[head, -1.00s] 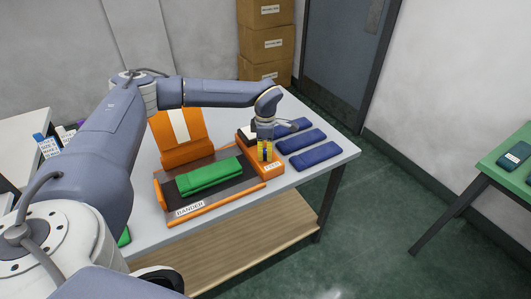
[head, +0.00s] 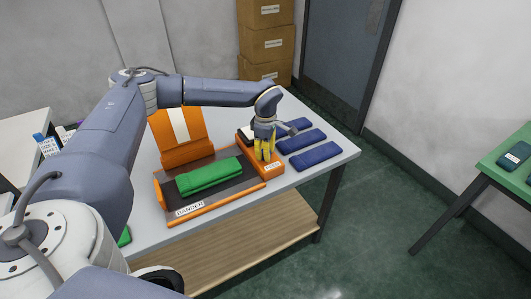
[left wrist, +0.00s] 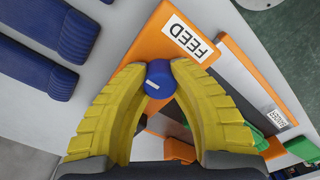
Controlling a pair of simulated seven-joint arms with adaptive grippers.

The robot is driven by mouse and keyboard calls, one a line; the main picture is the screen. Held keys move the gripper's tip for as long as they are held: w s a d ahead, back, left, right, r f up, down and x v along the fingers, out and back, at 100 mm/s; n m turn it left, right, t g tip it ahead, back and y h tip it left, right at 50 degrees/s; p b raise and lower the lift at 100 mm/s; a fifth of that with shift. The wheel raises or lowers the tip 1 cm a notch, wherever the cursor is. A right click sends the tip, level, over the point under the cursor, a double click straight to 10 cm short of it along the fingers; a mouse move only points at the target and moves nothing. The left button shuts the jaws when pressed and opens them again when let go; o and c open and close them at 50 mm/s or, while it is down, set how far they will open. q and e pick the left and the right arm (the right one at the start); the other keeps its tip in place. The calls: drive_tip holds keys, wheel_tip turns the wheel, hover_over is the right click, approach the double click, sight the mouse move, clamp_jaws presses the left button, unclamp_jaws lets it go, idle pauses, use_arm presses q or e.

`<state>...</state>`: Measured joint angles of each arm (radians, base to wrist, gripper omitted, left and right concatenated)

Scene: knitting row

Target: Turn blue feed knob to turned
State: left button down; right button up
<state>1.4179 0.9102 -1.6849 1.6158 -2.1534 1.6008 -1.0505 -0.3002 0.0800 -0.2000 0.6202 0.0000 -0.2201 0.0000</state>
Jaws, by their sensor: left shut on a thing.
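The blue feed knob (left wrist: 158,80) shows in the left wrist view, with a white mark line across its face. It sits on the orange feed block (left wrist: 150,45) with the white FEED label. The block (head: 270,170) stands beside the dark press bed in the head view. My left gripper (left wrist: 159,82) is shut on the knob, one yellow fingertip on each side. In the head view my left gripper (head: 265,152) points down over the block and hides the knob. My right gripper is not in view.
Folded green cloth (head: 210,177) lies on the dark bed of the orange machine labelled BANDER (head: 190,209). Several folded blue cloths (head: 308,141) lie right of the block. Cardboard boxes (head: 267,44) stand behind. A green table (head: 500,170) is far right.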

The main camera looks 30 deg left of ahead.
use_arm(q)
drive_tip(key=c, duration=1)
unclamp_jaws()
drive_tip(key=shift+o, duration=0.2)
wheel_tip(320, 180, up, 12)
